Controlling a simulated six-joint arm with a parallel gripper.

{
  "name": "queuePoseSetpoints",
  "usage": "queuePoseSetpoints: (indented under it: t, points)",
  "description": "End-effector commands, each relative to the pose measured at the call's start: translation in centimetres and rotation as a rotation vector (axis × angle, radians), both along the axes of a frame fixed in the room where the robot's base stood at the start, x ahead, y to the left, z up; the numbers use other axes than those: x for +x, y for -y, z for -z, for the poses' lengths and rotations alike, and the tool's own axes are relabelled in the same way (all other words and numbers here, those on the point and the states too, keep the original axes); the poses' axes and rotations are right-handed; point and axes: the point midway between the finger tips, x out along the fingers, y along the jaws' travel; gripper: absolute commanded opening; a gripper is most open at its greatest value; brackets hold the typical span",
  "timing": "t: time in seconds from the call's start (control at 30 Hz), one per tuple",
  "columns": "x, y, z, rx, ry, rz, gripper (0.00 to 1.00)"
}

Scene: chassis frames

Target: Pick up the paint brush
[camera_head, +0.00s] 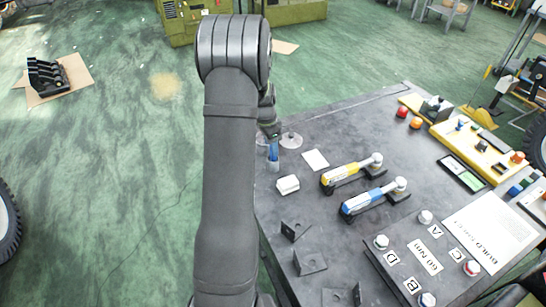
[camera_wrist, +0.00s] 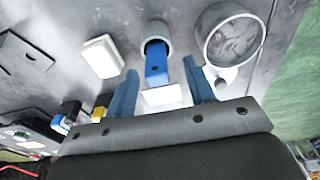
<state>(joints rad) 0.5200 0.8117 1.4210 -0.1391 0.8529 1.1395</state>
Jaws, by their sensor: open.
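In the head view the brush (camera_head: 273,150) shows as a small blue shape below my gripper (camera_head: 269,129), at the table's left edge. My gripper (camera_wrist: 160,70) is open in the wrist view, with one blue finger on each side of the brush. Gaps show between the fingers and the brush, and nothing is gripped. The brush's lower end is hidden inside the cup.
A wider round container (camera_wrist: 232,36) stands close to the right finger. A white block (camera_wrist: 102,56) lies left of the cup. On the table (camera_head: 300,215), yellow (camera_head: 341,175) and blue (camera_head: 363,201) tools and metal brackets (camera_head: 310,262) lie farther right.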

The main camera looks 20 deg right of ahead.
Motion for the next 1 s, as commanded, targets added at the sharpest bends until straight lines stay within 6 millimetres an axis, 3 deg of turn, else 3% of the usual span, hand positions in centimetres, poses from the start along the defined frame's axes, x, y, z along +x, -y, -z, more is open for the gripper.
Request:
queuePoseSetpoints:
  t: [0.23, 0.47, 0.5, 0.73, 1.0]
  points:
    - [-0.5, 0.6, 3.7, 0.002, -0.002, 0.000, 0.49]
    - [-0.4, 0.7, 4.1, 0.001, 0.000, 0.000, 0.49]
    - [-0.4, 0.7, 4.1, 0.001, 0.000, 0.000, 0.47]
    - [-0.4, 0.6, 4.0, 0.001, 0.000, 0.000, 0.02]
    - [-0.4, 0.7, 3.9, 0.000, 0.001, 0.000, 0.01]
